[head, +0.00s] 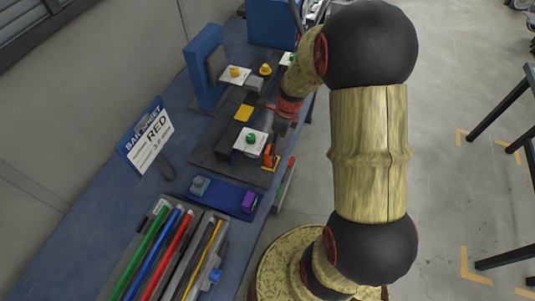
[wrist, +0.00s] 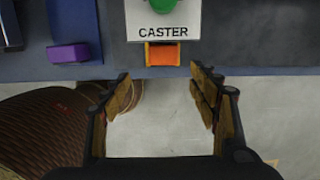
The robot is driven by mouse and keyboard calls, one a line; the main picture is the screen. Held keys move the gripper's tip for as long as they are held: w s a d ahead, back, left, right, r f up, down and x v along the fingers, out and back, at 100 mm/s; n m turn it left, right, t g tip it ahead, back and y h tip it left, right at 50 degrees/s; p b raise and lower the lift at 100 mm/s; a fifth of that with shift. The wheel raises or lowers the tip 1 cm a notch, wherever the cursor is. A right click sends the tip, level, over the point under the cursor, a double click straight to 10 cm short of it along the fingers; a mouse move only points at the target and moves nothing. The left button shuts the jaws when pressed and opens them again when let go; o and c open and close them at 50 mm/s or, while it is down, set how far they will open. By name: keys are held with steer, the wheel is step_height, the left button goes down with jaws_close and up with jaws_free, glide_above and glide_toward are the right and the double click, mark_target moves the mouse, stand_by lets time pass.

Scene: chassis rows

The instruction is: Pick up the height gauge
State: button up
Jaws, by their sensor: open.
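A small orange piece (head: 270,155), which seems to be the height gauge, stands at the bench's front edge beside a white CASTER card (head: 250,141). In the wrist view the orange piece (wrist: 163,54) shows just below the card, roughly centred ahead of the fingertips. My gripper (wrist: 160,82) is open and empty, its two fingers wide apart. Its tips are short of the orange piece in the picture, over the bench edge and floor. In the head view my arm's end is near the row of cards, and the fingers are not clear there.
A blue mat (head: 222,196) carries a teal block (head: 200,186) and a purple block (head: 249,201). A tray of coloured rods (head: 117,288) lies nearer. Cards with green or yellow knobs stand farther along.

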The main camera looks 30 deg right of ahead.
steer(key=f, duration=0.2)
steer(key=f+b, duration=0.1)
steer(key=f, duration=0.1)
steer(key=w+f, duration=0.1)
steer(key=f, duration=0.1)
steer(key=shift+a+f+b, duration=0.3)
steer(key=shift+w+a+f+b, duration=0.1)
steer(key=shift+w+f+b, duration=0.2)
steer(key=shift+f, duration=0.55)
steer(key=shift+w+a+f+b, duration=0.1)
steer(key=shift+w+f+b, duration=0.15)
steer(key=shift+f, duration=0.65)
steer(key=shift+w+a+f+b, duration=0.1)
steer(key=shift+w+f+b, duration=0.15)
steer(key=shift+f, duration=0.6)
steer(key=shift+c, duration=0.7)
steer(key=c, duration=1.3)
